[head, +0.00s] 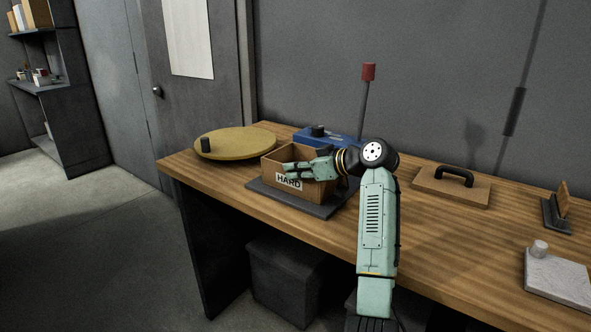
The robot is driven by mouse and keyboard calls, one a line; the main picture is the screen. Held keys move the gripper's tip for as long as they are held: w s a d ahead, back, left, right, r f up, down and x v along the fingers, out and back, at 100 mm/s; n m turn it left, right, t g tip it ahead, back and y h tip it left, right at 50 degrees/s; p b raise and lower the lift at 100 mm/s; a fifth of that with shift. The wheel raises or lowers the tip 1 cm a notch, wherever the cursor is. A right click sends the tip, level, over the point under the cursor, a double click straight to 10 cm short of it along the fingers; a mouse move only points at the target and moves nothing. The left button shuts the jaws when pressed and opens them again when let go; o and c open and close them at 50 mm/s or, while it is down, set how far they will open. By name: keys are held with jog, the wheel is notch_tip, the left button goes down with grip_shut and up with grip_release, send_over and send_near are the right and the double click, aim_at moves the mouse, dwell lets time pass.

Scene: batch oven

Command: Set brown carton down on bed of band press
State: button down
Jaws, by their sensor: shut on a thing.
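The brown carton (270,163) is open-topped and upright, with a white label reading HARD on its front. My gripper (297,173) reaches in from the right and is shut on the carton, its fingers lying across the front and near rim. The carton is over a flat dark grey plate (325,211), which looks like the bed of the press. I cannot tell whether the carton's underside touches it. Behind stands a blue unit (315,140) with a black knob and a lever with a red end (368,72). My gripper and wrist hide part of the carton's right side.
A round yellow board (240,143) with a black knob lies left of the carton on the wooden table (420,230). To the right are a wooden board with a black handle (452,185), a small dark stand (556,212) and a pale block (558,279). Dark bins sit underneath.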

jog(key=c, duration=1.7)
grip_release()
jog(key=shift+o, duration=0.2)
jog(key=v, duration=1.2)
